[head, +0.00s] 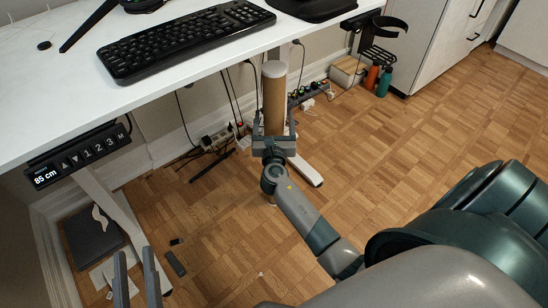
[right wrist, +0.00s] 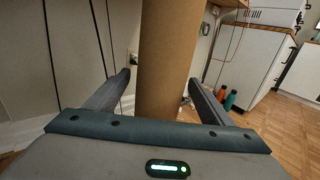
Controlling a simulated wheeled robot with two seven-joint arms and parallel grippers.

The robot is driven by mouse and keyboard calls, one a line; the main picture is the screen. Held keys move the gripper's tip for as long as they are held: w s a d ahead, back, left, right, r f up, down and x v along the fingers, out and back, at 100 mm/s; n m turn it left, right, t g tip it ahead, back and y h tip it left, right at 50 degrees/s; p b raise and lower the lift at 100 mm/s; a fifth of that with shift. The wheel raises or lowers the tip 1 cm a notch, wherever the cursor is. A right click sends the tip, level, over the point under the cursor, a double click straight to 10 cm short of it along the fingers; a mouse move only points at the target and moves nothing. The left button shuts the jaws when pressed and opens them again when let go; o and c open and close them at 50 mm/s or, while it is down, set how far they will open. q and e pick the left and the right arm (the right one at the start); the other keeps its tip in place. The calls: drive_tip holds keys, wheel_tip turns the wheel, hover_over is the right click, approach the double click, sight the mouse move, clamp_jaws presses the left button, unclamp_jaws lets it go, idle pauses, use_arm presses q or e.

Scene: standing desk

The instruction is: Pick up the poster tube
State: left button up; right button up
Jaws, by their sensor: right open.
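The poster tube (head: 274,95) is a brown cardboard cylinder with a pale end cap, standing upright below the desk's front edge. It also shows in the right wrist view (right wrist: 168,60), rising between the fingers. My right gripper (head: 273,136) is open at the tube's lower visible part, one finger on each side. A gap shows at the left finger; whether the right finger touches is unclear. The tube's lower end is mostly hidden behind my right gripper and arm. My left gripper (head: 136,270) is open and empty at the lower left, away from the tube.
The white desk (head: 60,105) bears a black keyboard (head: 185,38) and overhangs the upper left. Cables and a power strip (head: 218,138) are near the wall. A desk foot (head: 306,171) lies right of my right gripper. Orange and teal bottles (head: 384,82) stand beside the cabinet.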

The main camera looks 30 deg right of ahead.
clamp_jaws()
idle(0.3)
use_arm(q)
drive_tip(key=shift+f, duration=0.1)
use_arm(e)
drive_tip(key=shift+r, duration=0.2)
